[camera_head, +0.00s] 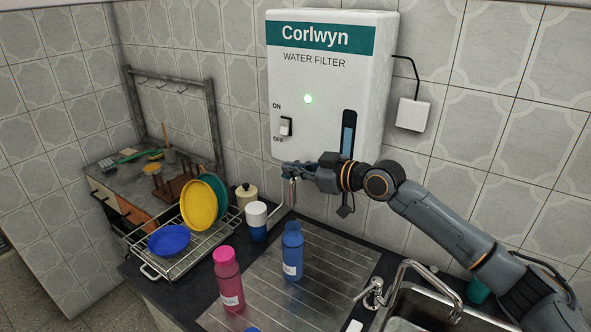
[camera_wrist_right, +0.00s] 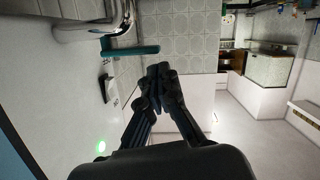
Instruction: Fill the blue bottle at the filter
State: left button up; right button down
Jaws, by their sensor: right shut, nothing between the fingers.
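The blue bottle (camera_head: 292,258) stands upright on the ribbed steel drainboard, below the filter's tap. I cannot tell whether its top is open or capped. The white water filter (camera_head: 345,100) hangs on the tiled wall with a green light (camera_head: 308,98) lit. Its chrome tap (camera_head: 292,190) is partly hidden by my right gripper (camera_head: 292,172), which is shut and empty at tap height. In the right wrist view the shut fingers (camera_wrist_right: 158,72) show near a teal lever (camera_wrist_right: 130,50) and the chrome spout (camera_wrist_right: 108,27). No water stream is clear. My left gripper is not in view.
A pink bottle (camera_head: 228,280) stands left of the blue one. A wire dish rack (camera_head: 150,268) holds plates and a blue bowl (camera_head: 168,240). A white-and-blue cup (camera_head: 257,220) stands behind. The sink faucet (camera_head: 405,275) is at right. A blue object is cut off at the bottom edge.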

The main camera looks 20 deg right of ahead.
pick_arm(q)
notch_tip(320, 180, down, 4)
jog(key=b, duration=0.4)
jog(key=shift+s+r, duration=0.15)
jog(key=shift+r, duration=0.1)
pick_arm(e)
jog(key=a+r+v, duration=0.1)
jog(key=v, duration=0.9)
jog(key=shift+s+r, duration=0.25)
jog(key=shift+s, duration=0.05)
jog(key=shift+w+d, duration=0.1)
jog(key=shift+d, duration=0.1)
